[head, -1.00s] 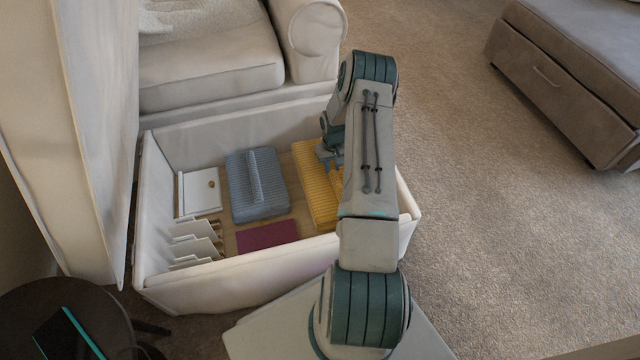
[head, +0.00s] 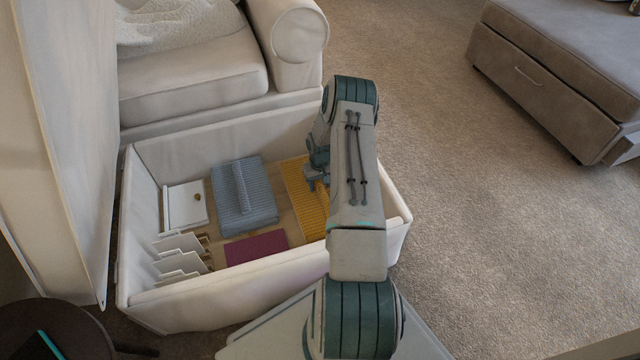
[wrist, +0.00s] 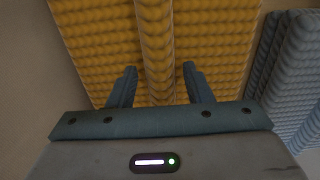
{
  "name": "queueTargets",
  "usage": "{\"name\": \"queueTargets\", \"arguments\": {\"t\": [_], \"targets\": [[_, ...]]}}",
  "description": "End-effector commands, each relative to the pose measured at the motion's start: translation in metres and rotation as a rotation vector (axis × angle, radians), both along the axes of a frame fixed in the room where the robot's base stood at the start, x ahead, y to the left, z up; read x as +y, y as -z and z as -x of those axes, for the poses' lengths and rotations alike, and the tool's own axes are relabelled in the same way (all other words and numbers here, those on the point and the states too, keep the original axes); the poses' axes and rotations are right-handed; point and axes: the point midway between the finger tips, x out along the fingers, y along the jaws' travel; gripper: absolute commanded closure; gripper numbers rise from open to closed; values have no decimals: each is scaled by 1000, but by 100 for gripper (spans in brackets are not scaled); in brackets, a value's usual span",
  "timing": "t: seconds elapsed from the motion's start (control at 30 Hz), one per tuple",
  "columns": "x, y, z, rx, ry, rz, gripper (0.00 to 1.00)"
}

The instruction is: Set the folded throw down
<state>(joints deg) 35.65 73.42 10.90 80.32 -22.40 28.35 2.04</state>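A yellow knitted folded throw (head: 305,195) lies in the right part of the white upholstered chest (head: 240,279), partly hidden by my arm. In the wrist view the throw (wrist: 215,45) fills most of the picture, with a raised ridge (wrist: 156,50) along its middle. My gripper (head: 318,178) is at the throw inside the chest. In the wrist view its two fingers (wrist: 160,86) stand apart on either side of the ridge, with visible gaps. The gripper is open and not clamped on the ridge. I cannot tell whether the fingertips touch the throw.
A blue-grey folded throw (head: 243,196) with a similar ridge lies left of the yellow one. A maroon flat item (head: 256,247), a white box (head: 185,206) and upright white dividers (head: 180,258) share the chest.

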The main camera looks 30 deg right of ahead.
Motion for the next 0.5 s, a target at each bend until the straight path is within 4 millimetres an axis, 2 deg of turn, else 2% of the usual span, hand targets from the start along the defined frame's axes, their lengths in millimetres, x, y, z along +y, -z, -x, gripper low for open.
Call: {"name": "queueTargets", "arguments": {"t": [0.33,0.5], "targets": [[0,-5,0,0,0,0,55],[-1,-37,-1,-2,-1,3,55]]}}
